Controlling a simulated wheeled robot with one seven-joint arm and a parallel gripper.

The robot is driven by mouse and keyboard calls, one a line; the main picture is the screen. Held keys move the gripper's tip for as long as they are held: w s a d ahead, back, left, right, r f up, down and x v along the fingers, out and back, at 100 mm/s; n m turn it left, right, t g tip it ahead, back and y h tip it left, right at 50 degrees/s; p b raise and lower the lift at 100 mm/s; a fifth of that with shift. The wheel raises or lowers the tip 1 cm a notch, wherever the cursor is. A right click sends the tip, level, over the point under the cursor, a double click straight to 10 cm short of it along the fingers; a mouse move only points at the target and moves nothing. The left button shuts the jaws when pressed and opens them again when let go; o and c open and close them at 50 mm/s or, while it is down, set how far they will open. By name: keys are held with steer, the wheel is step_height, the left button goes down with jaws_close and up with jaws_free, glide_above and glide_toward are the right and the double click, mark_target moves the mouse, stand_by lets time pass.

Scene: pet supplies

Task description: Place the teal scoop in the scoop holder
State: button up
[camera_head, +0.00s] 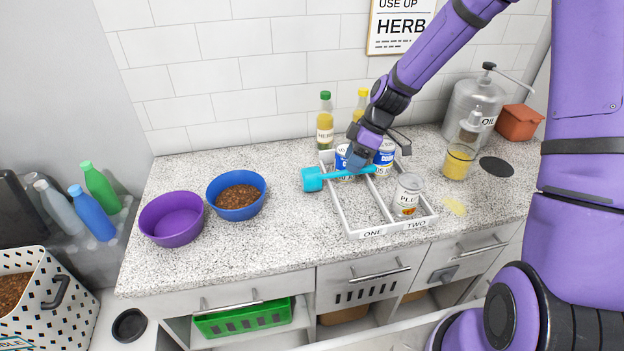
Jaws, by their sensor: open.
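The teal scoop (312,180) lies across the left rim of a white divided tray, its cup on the left and its handle pointing right toward the cans. Whether it rests on the rim or is held clear of it is hard to tell. My gripper (362,158) is open, at the handle's right part, just above the tray; its fingers partly hide the cans behind. I cannot tell whether the fingers touch the handle. No scoop holder is clearly recognisable; a small grey fitting (442,275) sits on the cabinet front below the counter at the right.
Purple (172,222) and blue (254,208) bowls stand left. Bottles (325,125) stand behind; a yellow-filled jar (458,162) is right. The front-left counter is clear.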

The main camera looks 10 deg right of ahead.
mark_target(344, 173)
steer(key=shift+w+x, duration=0.15)
steer(key=shift+x, duration=1.15)
steer(key=shift+w+x, duration=0.15)
steer(key=shift+x, duration=1.1)
jaws_close()
